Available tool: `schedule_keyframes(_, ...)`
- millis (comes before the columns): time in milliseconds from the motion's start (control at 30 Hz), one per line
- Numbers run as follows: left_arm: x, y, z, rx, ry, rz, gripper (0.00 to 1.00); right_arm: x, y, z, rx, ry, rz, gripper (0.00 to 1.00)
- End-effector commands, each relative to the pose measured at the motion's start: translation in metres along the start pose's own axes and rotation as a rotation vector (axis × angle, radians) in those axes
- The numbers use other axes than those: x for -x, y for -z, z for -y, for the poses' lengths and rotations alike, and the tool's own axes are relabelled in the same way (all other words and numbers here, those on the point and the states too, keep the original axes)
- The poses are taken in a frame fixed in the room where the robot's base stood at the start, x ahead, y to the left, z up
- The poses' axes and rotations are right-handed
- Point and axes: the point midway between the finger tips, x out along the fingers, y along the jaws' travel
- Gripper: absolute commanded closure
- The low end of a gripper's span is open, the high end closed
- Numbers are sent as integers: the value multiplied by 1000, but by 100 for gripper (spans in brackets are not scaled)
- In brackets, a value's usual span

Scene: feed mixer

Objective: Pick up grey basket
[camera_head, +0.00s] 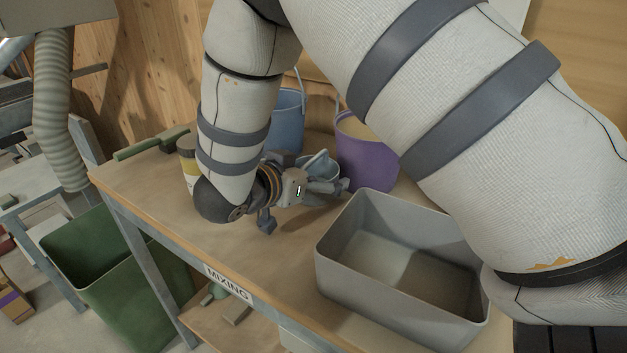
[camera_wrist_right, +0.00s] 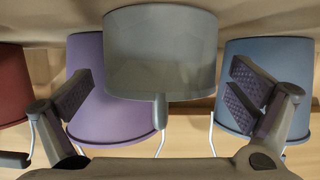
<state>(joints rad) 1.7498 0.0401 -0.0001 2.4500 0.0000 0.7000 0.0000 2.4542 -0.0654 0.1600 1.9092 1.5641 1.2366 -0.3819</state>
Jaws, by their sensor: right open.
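The grey basket (camera_head: 400,270) is an open rectangular bin, standing upright and empty on the front right of the workbench in the head view. My right arm partly covers its right side. My right gripper (camera_head: 310,173) is to the left of and behind the basket, apart from it, low over the bench. Its fingers are spread and empty; they also show in the right wrist view (camera_wrist_right: 165,105). That view looks upside down towards the buckets, and the basket is not in it. My left gripper is not in view.
A small grey-blue scoop (camera_wrist_right: 160,50) with a handle is in front of my right gripper. A purple bucket (camera_head: 366,160) and a blue bucket (camera_head: 287,120) stand behind it. A yellow-labelled jar (camera_head: 187,160) is left. A green bin (camera_head: 120,280) stands on the floor.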

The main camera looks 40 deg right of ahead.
Motion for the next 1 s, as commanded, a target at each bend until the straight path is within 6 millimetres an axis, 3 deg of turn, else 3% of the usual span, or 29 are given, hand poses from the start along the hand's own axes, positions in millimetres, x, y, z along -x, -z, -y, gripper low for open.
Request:
schedule_keyframes(267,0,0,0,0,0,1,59,-8,0,0,-1,1,1,0)
schedule_keyframes(500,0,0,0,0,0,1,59,-8,0,0,-1,1,1,52)
schedule_keyframes(600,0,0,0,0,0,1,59,-8,0,0,-1,1,0,69)
schedule_keyframes(867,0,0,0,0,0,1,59,-5,1,0,-1,1,1,69)
schedule_keyframes(1000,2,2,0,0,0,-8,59,6,13,0,-6,2,-1,69)
